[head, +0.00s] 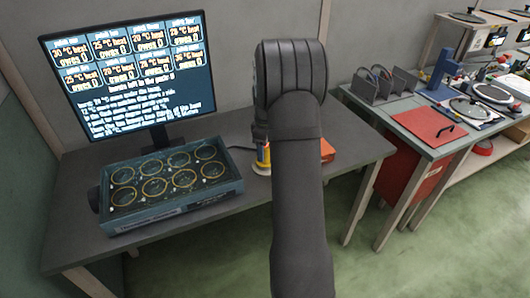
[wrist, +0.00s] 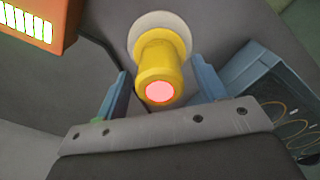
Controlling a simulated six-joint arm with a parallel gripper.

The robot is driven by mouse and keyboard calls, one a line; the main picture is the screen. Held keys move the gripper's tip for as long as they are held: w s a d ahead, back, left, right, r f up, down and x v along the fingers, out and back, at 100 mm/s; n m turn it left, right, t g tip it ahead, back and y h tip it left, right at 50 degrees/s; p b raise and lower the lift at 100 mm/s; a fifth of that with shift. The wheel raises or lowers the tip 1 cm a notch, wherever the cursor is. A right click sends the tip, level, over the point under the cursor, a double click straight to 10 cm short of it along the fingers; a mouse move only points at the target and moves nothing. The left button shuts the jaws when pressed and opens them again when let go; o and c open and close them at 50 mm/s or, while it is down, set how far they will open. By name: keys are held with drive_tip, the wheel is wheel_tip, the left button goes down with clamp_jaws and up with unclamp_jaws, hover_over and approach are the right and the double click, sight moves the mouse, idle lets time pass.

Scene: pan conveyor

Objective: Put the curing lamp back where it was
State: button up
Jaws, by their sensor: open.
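The curing lamp, a yellow body with a glowing pink end (wrist: 160,91) and a white disc (wrist: 158,26), shows in the middle of the wrist view. It also shows in the head view (head: 263,157), upright on the dark table and partly hidden by my arm. My gripper (wrist: 160,84) is open, with one blue finger on each side of the lamp in the wrist view. I cannot tell whether either finger touches it. In the head view my arm hides the gripper.
A blue box with several ringed wells (head: 112,206) stands left of the lamp. A monitor (head: 130,75) stands behind it. An orange device (head: 327,150) with a lit display in the wrist view (wrist: 28,22) stands right of my arm. A second bench (head: 385,107) is farther right.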

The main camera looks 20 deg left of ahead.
wheel_tip(320, 180, up, 10)
idle(0.3)
wheel_tip(320, 180, down, 12)
drive_tip(key=shift+r, duration=1.9)
drive_tip(key=shift+f, duration=0.1)
